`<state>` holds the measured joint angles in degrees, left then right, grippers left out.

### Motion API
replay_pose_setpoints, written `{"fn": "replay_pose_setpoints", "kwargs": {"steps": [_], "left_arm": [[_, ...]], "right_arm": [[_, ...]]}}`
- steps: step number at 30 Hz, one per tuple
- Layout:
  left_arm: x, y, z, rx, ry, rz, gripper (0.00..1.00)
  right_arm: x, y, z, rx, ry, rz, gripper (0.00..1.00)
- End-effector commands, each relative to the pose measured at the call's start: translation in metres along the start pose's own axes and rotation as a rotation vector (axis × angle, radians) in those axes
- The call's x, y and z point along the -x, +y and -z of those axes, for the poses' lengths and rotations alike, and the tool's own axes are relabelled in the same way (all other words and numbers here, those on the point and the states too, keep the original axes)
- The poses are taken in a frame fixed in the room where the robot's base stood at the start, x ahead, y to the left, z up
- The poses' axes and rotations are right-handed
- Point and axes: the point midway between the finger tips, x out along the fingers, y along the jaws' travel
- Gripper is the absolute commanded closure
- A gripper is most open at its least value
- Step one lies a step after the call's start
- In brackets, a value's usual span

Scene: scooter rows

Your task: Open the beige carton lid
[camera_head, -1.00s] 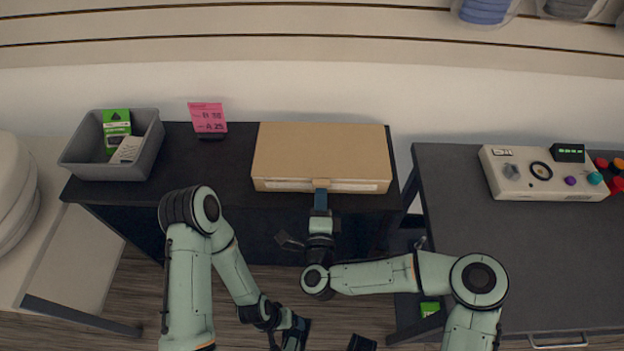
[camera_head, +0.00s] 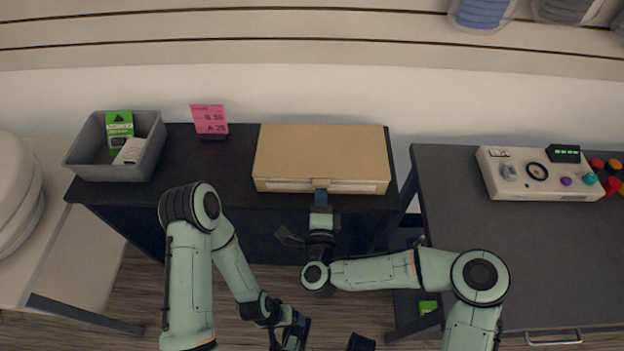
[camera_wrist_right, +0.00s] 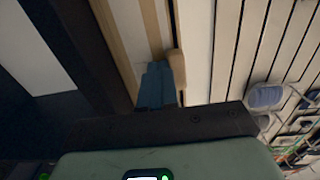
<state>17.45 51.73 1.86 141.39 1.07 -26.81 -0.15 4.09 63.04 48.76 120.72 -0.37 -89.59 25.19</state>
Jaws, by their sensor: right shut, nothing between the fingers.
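The beige carton (camera_head: 320,150) lies on the dark table with its lid down and a pale front face showing. A small lid tab at its front edge is mostly covered by my right gripper (camera_head: 320,189) in the head view. In the right wrist view, the blue fingers of my right gripper (camera_wrist_right: 160,85) are together, right beside the tan tab (camera_wrist_right: 178,78); I cannot tell whether they touch it. My left gripper (camera_head: 293,330) hangs low at the bottom of the head view, away from the carton, and its fingers are not clear.
A grey bin (camera_head: 150,153) with green and white boxes stands at the table's left. A pink sign (camera_head: 209,119) stands between it and the carton. A control box (camera_head: 537,175) sits on the separate right table (camera_head: 500,260). The wall is close behind the carton.

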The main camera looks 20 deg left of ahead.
Motion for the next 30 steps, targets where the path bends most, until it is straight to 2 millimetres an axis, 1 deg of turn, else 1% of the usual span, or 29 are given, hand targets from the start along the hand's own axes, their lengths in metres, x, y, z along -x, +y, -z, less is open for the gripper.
{"fn": "replay_pose_setpoints", "kwargs": {"steps": [6,13,30], "left_arm": [[0.006,0.002,0.0,-0.001,0.002,-0.001,0.14],[0.007,0.003,0.0,-0.001,0.002,-0.001,0.14],[0.028,0.009,0.001,-0.003,0.008,-0.003,0.14]], "right_arm": [[0.0,-0.008,0.0,0.0,0.0,0.001,1.0],[0.0,-0.011,0.0,0.0,0.0,0.001,1.0],[-0.003,-0.04,0.0,0.0,0.0,0.002,1.0]]}}
